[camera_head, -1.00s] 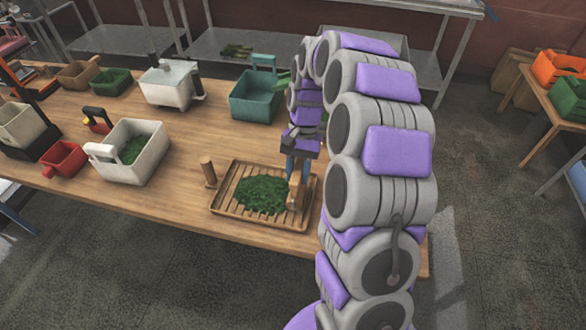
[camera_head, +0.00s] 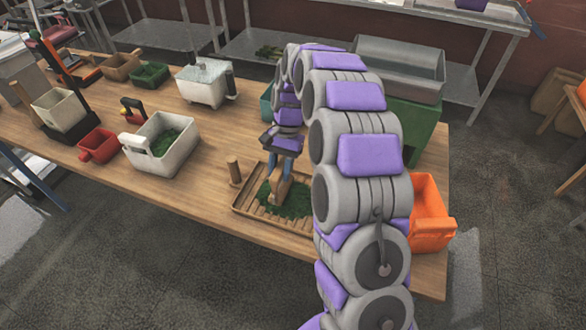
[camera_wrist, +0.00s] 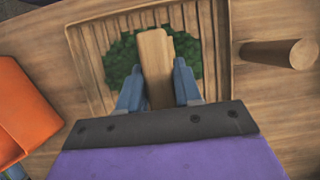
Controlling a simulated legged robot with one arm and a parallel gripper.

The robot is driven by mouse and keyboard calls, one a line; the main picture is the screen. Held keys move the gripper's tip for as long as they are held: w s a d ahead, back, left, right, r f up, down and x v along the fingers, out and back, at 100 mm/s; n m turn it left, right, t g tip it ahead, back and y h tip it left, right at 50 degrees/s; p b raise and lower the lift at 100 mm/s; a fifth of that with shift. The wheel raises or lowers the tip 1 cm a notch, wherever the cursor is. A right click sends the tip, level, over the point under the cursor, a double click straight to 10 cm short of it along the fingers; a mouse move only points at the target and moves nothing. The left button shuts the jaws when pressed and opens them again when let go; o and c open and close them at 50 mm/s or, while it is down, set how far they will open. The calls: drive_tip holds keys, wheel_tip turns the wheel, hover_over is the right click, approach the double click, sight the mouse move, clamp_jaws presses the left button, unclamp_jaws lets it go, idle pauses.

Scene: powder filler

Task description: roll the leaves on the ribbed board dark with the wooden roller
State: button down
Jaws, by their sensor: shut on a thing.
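The ribbed wooden board (camera_head: 246,206) lies near the table's front edge, partly hidden by my arm. Dark green leaves (camera_head: 297,205) are spread on its ribs; they also show in the wrist view (camera_wrist: 120,62), on both sides of the held wood. My gripper (camera_head: 283,176) is over the middle of the board and shut on the wooden roller (camera_head: 279,190). In the wrist view the roller (camera_wrist: 154,62) appears as a pale wooden piece between the blue fingers, over the leaves. Its lower end and its contact with them are hard to see.
A wooden post (camera_head: 234,172) stands just left of the board. A white bin (camera_head: 160,146) of green leaves and a red box (camera_head: 98,146) are further left. An orange bin (camera_head: 432,208) is close right of my arm. Bare tabletop lies left of the board.

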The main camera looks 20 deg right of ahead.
drive_tip(key=w+a+p, duration=0.4)
drive_tip(key=a, duration=0.2)
wheel_tip(320, 180, up, 6)
drive_tip(key=p, duration=0.3)
drive_tip(key=shift+s+a+r, duration=0.15)
drive_tip(key=shift+d, duration=0.3)
